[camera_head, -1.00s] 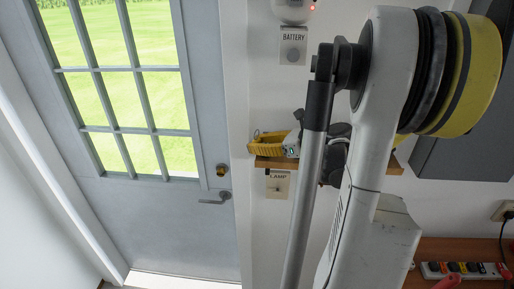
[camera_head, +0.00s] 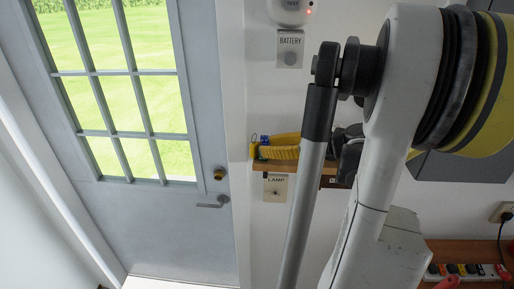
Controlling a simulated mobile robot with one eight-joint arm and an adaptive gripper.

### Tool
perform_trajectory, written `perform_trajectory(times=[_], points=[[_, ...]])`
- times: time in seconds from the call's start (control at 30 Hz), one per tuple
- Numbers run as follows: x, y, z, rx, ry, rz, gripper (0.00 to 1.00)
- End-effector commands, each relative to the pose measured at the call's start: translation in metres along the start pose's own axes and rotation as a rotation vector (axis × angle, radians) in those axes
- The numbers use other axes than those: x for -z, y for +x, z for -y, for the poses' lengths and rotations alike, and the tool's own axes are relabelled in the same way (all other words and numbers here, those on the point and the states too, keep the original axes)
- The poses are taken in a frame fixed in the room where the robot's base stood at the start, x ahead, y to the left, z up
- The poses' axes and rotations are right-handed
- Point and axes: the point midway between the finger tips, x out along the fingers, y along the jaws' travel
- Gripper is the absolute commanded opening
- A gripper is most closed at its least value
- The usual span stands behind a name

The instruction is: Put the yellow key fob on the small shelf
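The small wooden shelf (camera_head: 262,166) is on the white wall right of the door, partly hidden behind my arm. Yellow items (camera_head: 285,150) lie at its left end, with a small blue bit among them. I cannot tell for sure which of them is the yellow key fob, or whether it is touching the shelf. My gripper (camera_head: 348,142) is a dark shape at the right part of the shelf, mostly behind my arm. Its fingertips are hidden, so its opening and anything in it do not show.
A lamp switch plate (camera_head: 275,188) is below the shelf, and a battery plate (camera_head: 290,50) is above it. The grey door (camera_head: 165,215) with its handle (camera_head: 213,202) is at the left. A power strip (camera_head: 470,270) lies on a wooden surface at lower right.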

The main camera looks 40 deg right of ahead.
Motion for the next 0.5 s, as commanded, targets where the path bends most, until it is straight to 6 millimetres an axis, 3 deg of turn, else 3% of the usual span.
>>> perform_trajectory(times=[0.2, 0.5], points=[[0.001, -0.046, 0.001, 0.003, 0.002, 0.0, 0.32], [0.0, -0.066, 0.0, 0.0, -0.001, 0.0, 0.32]])
